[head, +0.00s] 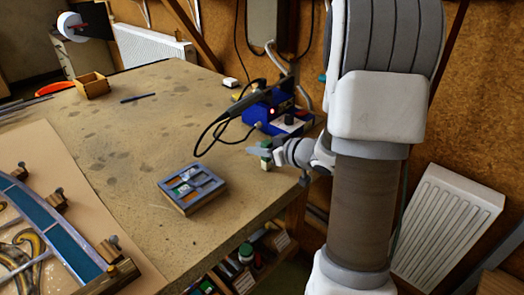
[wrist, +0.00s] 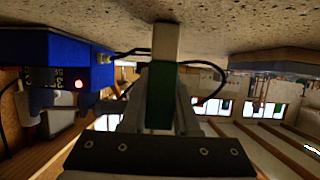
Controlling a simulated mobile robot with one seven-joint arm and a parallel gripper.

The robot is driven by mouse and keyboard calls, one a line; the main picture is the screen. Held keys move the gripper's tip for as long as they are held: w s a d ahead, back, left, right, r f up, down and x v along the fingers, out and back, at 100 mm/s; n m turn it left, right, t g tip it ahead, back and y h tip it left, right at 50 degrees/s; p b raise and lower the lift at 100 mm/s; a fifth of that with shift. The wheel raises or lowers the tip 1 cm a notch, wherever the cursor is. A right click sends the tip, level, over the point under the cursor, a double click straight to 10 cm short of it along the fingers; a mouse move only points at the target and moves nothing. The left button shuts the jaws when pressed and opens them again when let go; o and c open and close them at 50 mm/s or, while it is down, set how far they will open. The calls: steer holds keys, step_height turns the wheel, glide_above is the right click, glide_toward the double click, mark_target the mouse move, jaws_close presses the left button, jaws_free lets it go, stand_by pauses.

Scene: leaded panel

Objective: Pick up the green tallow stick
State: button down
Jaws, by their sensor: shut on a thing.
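The green tallow stick (wrist: 162,95) stands between my fingers in the wrist view, green along its near part with a cream far end (wrist: 166,42). My gripper (wrist: 162,110) is shut on its green part. In the head view my gripper (head: 259,149) is at the right edge of the bench, just in front of the blue soldering station, and the stick (head: 266,160) shows as a small green piece at the fingers. The cream end points toward the bench surface in the wrist view; I cannot tell whether it touches.
The blue soldering station (head: 268,112), with its iron and black cable, is close behind my gripper. A divided tray (head: 205,199) with small pieces lies to the left. The leaded panel (head: 62,238) is at lower left. A wooden box (head: 93,87) stands farther back. The mid-bench is clear.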

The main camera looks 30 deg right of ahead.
steer(key=s+d+r+p, duration=0.5)
steer(key=s+d+r, duration=0.1)
steer(key=d+r, duration=0.4)
steer(key=shift+s+r, duration=0.15)
steer(key=shift+r, duration=0.3)
steer(key=c, duration=1.2)
jaws_free()
steer(key=shift+a, duration=0.1)
jaws_close()
steer(key=shift+a, duration=0.1)
